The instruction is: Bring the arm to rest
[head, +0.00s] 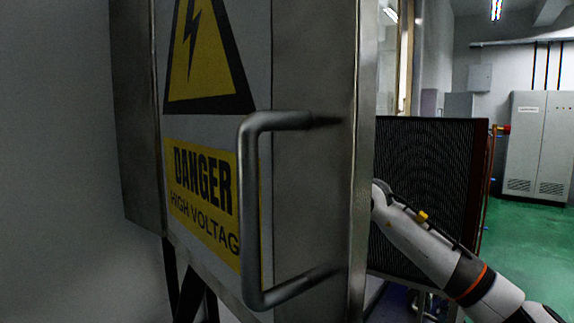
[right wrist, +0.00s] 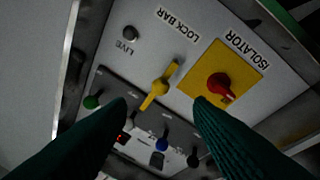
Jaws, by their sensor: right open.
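In the head view my right arm (head: 440,250) comes in from the lower right. Its far end goes behind the edge of an open metal door (head: 315,190), so the gripper is hidden there. In the right wrist view my right gripper (right wrist: 160,120) is open, with its two dark fingers apart and nothing between the tips. Beyond the fingers is a tilted grey control panel (right wrist: 185,60). My left gripper is not in view.
The panel carries a red knob (right wrist: 221,87) on a yellow plate, a yellow lever (right wrist: 160,85) and several coloured small levers. The door has a big handle (head: 252,210) and a danger sign (head: 200,190). A black finned panel (head: 430,165) stands behind my arm; green floor (head: 530,250) is clear at right.

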